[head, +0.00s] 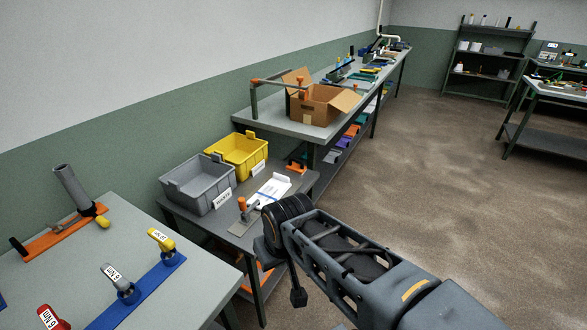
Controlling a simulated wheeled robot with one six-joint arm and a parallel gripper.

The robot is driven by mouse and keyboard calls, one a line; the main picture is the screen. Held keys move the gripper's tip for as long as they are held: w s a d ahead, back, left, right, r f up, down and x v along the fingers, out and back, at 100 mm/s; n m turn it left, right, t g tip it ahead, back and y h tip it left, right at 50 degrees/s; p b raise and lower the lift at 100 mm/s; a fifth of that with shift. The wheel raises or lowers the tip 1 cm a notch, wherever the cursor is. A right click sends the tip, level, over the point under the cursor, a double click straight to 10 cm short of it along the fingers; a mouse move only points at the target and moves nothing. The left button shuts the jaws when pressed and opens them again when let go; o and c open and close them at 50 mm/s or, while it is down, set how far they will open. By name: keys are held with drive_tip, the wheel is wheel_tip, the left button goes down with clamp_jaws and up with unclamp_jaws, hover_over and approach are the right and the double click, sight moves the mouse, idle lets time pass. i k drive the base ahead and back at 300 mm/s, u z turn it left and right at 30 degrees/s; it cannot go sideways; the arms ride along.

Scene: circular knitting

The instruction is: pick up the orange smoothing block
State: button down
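A tool with an orange grip (243,204) and a flat grey-beige plate stands near the front right of the low dark table (190,222). It may be the orange smoothing block, but I cannot tell for sure. Another small orange piece (297,167) sits at that table's far end, too small to make out. My arm reaches in from the lower right, and its dark wrist is just right of the orange-gripped tool, apart from it in the picture. My gripper is hard to make out at the arm's end; its fingers are not clear, and I see nothing held.
A grey bin (198,183) and a yellow bin (238,153) stand along the wall side, beside a white paper (270,190). A bench with an open cardboard box (318,105) lies beyond. A table with colored-handled tools (128,282) is at left. The floor (440,190) at right is clear.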

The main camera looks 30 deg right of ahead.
sight(300, 170)
drive_tip(key=z, duration=0.4)
drive_tip(key=k, duration=0.45)
drive_tip(key=z, duration=1.25)
drive_tip(key=i, duration=1.5)
drive_tip(key=u, duration=1.15)
drive_tip(key=i, duration=0.85)
drive_tip(key=u, duration=0.8)
